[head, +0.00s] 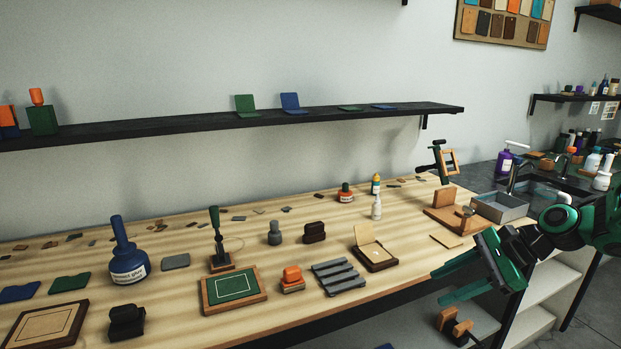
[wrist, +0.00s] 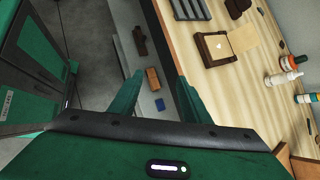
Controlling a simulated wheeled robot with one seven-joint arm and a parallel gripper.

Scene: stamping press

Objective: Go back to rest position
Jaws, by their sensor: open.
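My gripper (head: 447,282) is at the right front of the workbench (head: 330,283) in the head view, just off its front edge. Its two green fingers are spread apart with nothing between them. In the wrist view the open fingers (wrist: 160,98) point over the bench edge, with the lower shelf seen below and between them. My green and black arm reaches in from the right of the head view.
A stamping press (head: 219,247), a green framed mat (head: 233,288), a grey slatted rack (head: 338,277) and an open wooden box (head: 376,258) stand on the bench. A wooden stand (head: 445,213) and a grey tray (head: 499,207) are behind my gripper. Floor is clear at lower right.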

